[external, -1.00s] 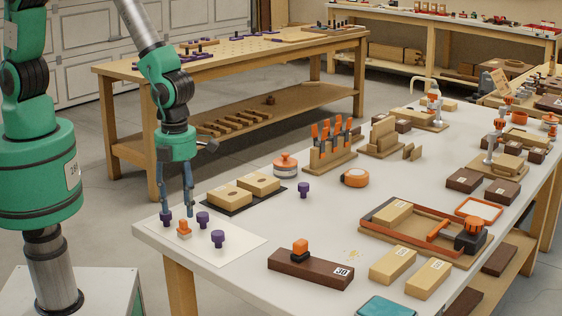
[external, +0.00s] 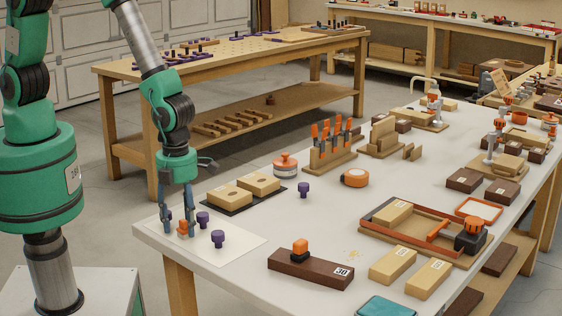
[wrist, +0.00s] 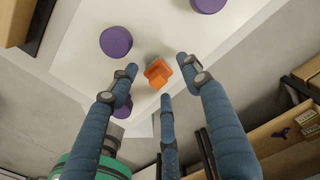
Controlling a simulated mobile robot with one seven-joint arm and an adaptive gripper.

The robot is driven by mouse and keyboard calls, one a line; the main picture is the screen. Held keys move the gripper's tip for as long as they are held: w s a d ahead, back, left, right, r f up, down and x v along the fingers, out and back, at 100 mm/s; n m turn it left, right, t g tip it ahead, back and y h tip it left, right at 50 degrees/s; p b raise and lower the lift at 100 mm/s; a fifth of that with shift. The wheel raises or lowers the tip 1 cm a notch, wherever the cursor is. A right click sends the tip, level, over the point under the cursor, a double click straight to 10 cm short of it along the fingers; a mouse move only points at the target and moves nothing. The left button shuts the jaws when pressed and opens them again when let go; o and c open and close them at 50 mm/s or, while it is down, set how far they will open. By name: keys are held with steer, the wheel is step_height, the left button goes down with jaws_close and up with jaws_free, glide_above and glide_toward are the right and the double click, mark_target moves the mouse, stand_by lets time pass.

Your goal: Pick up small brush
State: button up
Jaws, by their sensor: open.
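A small orange piece with a square, stepped shape, apparently the small brush (external: 183,226), stands on the white sheet at the table's near left corner. My gripper (external: 178,230) is open and low over the sheet, with its blue fingers around the piece. In the wrist view, the orange piece (wrist: 158,73) lies between the spread fingertips of my gripper (wrist: 157,66), with a gap showing on both sides. I cannot tell whether any finger touches it. In the external view, the fingers hide part of it.
Purple knobs stand close by on the sheet (external: 245,240); one (wrist: 122,107) is partly behind a finger in the wrist view. Wooden blocks (external: 228,198) on a dark mat lie behind. A dark brown block (external: 310,269) with an orange-topped piece lies right. The table edge is near.

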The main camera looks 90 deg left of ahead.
steer(key=shift+f, duration=0.7)
steer(key=shift+c, duration=0.5)
steer(key=c, duration=0.8)
